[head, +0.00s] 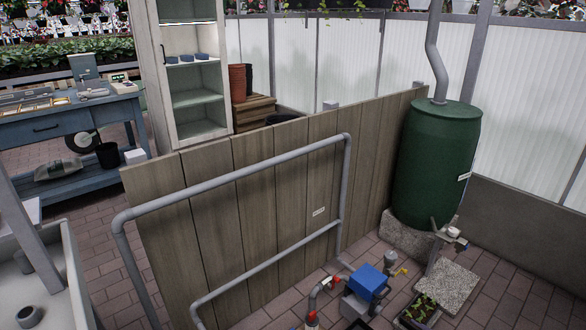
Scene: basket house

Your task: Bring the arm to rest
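Neither my arm nor my gripper can be made out in the head view, so I cannot see the arm's pose or whether the gripper holds anything.
A wooden plank partition (213,225) crosses the middle, with a grey pipe rail (245,167) before it. A green barrel (437,160) stands at right. A blue pump unit (367,283) and a seedling tray (421,308) sit on brick paving. A blue workbench (60,125) stands at left, a pale basin (75,270) lower left.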

